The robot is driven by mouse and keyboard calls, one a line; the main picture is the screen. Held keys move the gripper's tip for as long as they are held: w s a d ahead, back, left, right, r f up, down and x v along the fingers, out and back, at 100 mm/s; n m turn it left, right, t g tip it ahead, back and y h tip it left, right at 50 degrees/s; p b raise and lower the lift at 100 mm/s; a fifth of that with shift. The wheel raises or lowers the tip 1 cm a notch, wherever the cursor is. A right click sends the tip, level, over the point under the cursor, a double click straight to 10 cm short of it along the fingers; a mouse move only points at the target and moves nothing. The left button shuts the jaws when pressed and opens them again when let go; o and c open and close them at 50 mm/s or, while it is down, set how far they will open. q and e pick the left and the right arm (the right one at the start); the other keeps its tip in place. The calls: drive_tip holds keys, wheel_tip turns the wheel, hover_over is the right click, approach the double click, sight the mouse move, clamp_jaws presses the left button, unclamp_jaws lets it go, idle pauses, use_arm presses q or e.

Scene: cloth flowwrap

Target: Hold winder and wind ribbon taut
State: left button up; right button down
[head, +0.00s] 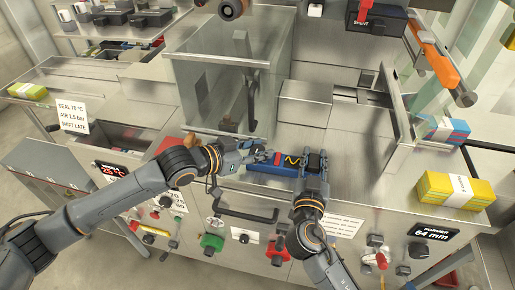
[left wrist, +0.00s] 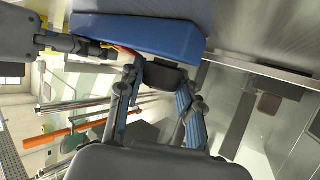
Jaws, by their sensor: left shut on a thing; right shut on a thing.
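A long blue block (head: 272,168), which looks like the winder, lies along the front edge of the steel worktop. It fills the top of the left wrist view (left wrist: 140,35). A yellow wavy strip (head: 292,160) shows on its dark top part. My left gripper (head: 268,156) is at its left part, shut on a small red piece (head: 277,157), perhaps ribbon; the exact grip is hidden. My right gripper (head: 314,160) is shut at the block's right end, and its fingers cover that end.
A clear-walled steel housing (head: 225,85) stands behind my left gripper. A steel block (head: 305,103) is behind my right gripper. A yellow bundle (head: 455,189) lies at the right. Knobs and a dark handle (head: 245,211) are on the front panel below.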

use_arm(q)
drive_tip(key=shift+s+f+m+g+h, duration=0.1)
drive_tip(key=shift+m+g+h, duration=0.3)
drive_tip(key=shift+m+g, duration=0.1)
idle(0.3)
drive_tip(key=o, duration=0.9)
drive_tip(key=shift+a, duration=0.1)
drive_tip(key=shift+a, duration=0.2)
drive_tip(key=v, duration=1.1)
drive_tip(key=shift+a, duration=0.25)
drive_tip(key=shift+s, duration=0.1)
